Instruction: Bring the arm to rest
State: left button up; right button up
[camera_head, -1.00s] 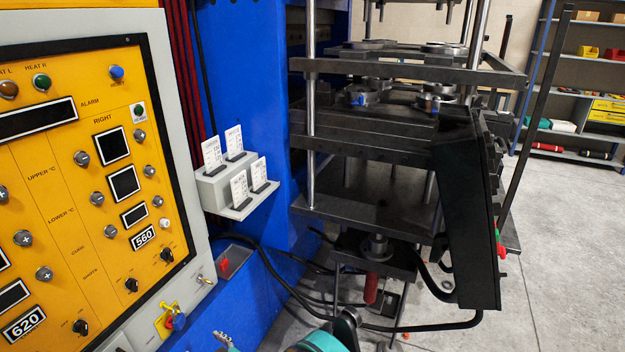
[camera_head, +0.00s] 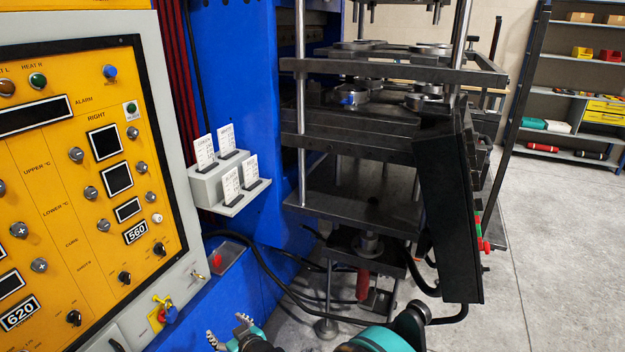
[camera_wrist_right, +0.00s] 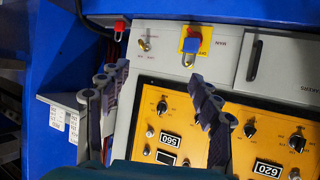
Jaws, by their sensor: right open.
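My right gripper (camera_head: 227,331) shows at the bottom edge of the head view, below the control cabinet's lower corner. Its dark fingers are apart, with nothing between them. The teal and black links of my right arm come in beside it, and the rest is cut off by the frame. In the right wrist view the gripper (camera_wrist_right: 158,74) has its two fingers spread in front of the control panel (camera_wrist_right: 180,128), which appears upside down. I cannot tell whether a finger touches the panel. My left gripper is not in view.
The yellow control panel (camera_head: 75,190) fills the left. A small white card holder (camera_head: 206,186) is on the blue press frame (camera_head: 235,100). The press plates (camera_head: 345,150) and a black box (camera_head: 446,220) stand at centre. Shelves (camera_head: 570,60) stand far right; floor (camera_head: 560,240) there is clear.

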jog(key=s+d+r+m+h, duration=0.15)
jog(key=d+r, duration=0.35)
jog(key=d, duration=0.5)
jog(key=s+d+r+m+h, duration=0.1)
jog(key=d+r+m+h, duration=0.3)
jog(key=d, duration=0.7)
jog(key=s+d+m+g+h, duration=0.2)
jog(key=s+d+m+h, duration=0.1)
jog(key=s+d, duration=1.4)
jog(key=d+r, duration=0.1)
jog(key=d, duration=0.1)
jog(key=shift+s+d+g, duration=0.25)
jog(key=shift+d+g, duration=0.05)
jog(key=shift+d, duration=0.1)
